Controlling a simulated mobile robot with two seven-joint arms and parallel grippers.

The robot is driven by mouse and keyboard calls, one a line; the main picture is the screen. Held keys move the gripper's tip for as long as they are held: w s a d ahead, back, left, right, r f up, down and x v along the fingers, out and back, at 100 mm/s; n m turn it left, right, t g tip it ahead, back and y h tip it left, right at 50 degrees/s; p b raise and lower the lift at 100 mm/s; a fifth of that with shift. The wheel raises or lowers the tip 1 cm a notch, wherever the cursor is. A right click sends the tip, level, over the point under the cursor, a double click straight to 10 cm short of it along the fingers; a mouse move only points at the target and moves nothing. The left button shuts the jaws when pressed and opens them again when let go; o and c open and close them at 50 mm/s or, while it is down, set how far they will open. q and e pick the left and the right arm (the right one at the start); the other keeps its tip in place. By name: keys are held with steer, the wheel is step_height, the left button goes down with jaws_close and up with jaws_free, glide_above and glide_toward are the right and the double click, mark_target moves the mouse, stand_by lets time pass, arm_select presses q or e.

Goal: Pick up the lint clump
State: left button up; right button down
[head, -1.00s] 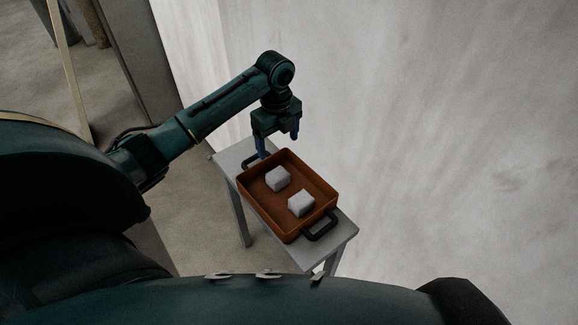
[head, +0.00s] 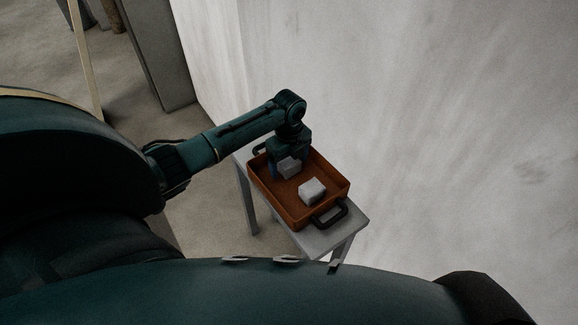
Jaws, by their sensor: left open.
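Two pale grey-white lint clumps lie in an orange-brown tray (head: 333,178) with dark handles. The far clump (head: 289,168) is at my left gripper (head: 289,169). The near clump (head: 312,190) lies apart from it, toward the front handle. My left gripper points down into the far part of the tray, its fingers open and around or just beside the far clump. The gripper body hides part of that clump, and I cannot tell if the fingers touch it. My right gripper is not in view.
The tray stands on a small grey table (head: 350,222) close to a pale wall (head: 430,110). The dark front handle (head: 329,214) sticks out toward the table's near end. Bare floor lies left of the table. A grey panel (head: 158,60) stands at the upper left.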

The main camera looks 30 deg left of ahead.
arm_select(q)
steer(key=shift+f, duration=0.1)
steer(key=c, duration=1.1)
